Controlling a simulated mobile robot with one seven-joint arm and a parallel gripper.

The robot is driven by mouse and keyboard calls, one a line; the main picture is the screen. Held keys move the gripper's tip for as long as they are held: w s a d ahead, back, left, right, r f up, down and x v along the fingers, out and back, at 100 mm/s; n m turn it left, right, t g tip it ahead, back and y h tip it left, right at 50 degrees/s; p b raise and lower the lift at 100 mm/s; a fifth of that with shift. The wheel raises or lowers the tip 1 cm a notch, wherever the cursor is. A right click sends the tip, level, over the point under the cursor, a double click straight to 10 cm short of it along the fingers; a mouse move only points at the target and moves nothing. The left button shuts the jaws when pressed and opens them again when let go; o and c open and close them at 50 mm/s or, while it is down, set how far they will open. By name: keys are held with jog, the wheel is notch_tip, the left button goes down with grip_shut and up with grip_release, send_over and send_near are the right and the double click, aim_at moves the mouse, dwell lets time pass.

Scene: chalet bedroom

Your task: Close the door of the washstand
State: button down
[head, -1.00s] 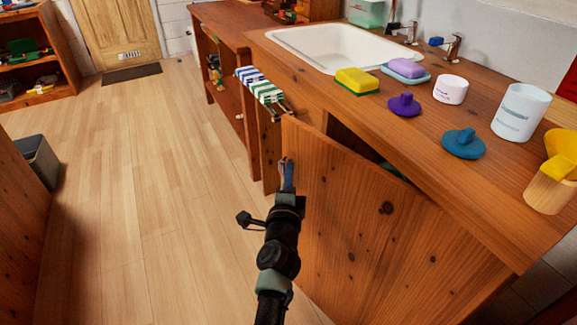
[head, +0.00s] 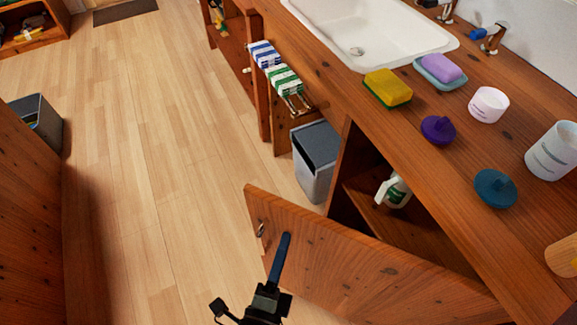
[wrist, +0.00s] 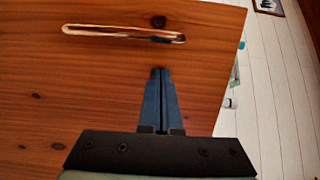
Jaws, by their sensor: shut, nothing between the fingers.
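The washstand (head: 345,65) is a wooden counter with a white sink. Its door (head: 370,262) stands wide open, swung out over the floor, with its hinge side at the lower right. The open compartment shows a white and green spray bottle (head: 393,190). The door's metal handle (head: 261,230) is near its free edge; in the wrist view the handle (wrist: 125,33) lies above my fingertips. My gripper (head: 286,236) is shut and empty in front of the door's outer face, beside the handle. In the wrist view my gripper (wrist: 162,72) points at the wood; contact cannot be told.
A grey bin (head: 317,165) stands past the door under a rack of striped towels (head: 275,70). Another bin (head: 38,122) and a wooden unit (head: 28,220) are at left. The floor (head: 165,180) between is clear. A sponge (head: 387,88) and lids sit on the counter.

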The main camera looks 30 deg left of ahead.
jog(key=w+a, duration=0.2)
jog(key=w, duration=1.1)
jog(key=shift+w+b, duration=0.4)
jog(key=shift+b, duration=0.05)
jog(key=shift+a+r, duration=0.1)
jog(key=shift+a, duration=0.1)
jog(key=w+d+m+h+b, duration=0.1)
jog(key=w+d, duration=0.3)
jog(key=w, duration=0.7)
jog(key=shift+d+h+b, duration=0.15)
jog(key=shift+h+b, duration=0.25)
jog(key=shift+h, duration=0.1)
